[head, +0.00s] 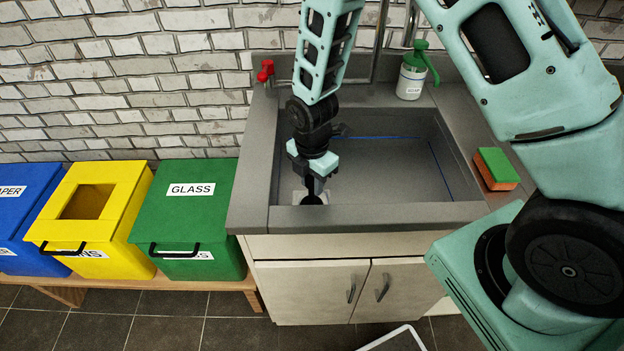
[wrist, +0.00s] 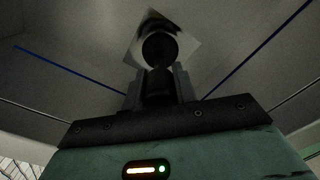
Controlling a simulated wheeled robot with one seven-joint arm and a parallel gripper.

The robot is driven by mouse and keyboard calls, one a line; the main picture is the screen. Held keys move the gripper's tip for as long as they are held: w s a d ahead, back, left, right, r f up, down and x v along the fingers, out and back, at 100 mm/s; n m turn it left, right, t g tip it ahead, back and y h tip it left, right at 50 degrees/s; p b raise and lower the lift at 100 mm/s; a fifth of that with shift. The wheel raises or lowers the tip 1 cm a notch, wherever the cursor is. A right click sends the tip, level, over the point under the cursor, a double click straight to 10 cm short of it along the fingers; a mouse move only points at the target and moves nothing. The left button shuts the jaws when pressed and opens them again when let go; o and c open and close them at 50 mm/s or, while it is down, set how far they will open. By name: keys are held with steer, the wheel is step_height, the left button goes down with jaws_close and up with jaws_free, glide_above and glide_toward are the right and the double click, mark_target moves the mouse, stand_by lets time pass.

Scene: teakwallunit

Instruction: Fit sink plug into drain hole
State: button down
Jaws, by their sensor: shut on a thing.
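My gripper (head: 314,181) is down inside the grey sink basin (head: 390,172), near its front left part. In the wrist view my gripper (wrist: 159,88) is shut on a dark sink plug (wrist: 159,82), of which a dark rounded part shows between the fingers. Just beyond the fingertips is the dark round drain hole (wrist: 159,48), set in a pale square plate (wrist: 182,30). In the head view the pale plate (head: 298,197) shows by the fingertips. I cannot tell whether the plug touches the hole.
A soap bottle with a green pump (head: 411,75) stands behind the basin. A green and orange sponge (head: 496,169) lies on the right rim. Green (head: 190,220), yellow (head: 100,215) and blue (head: 28,215) bins stand left of the sink.

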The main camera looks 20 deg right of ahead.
steer(key=shift+f, duration=0.25)
steer(key=c, duration=1)
jaws_free()
steer(key=shift+c, duration=0.2)
step_height(320, 180, up, 17)
steer(key=shift+r, duration=0.2)
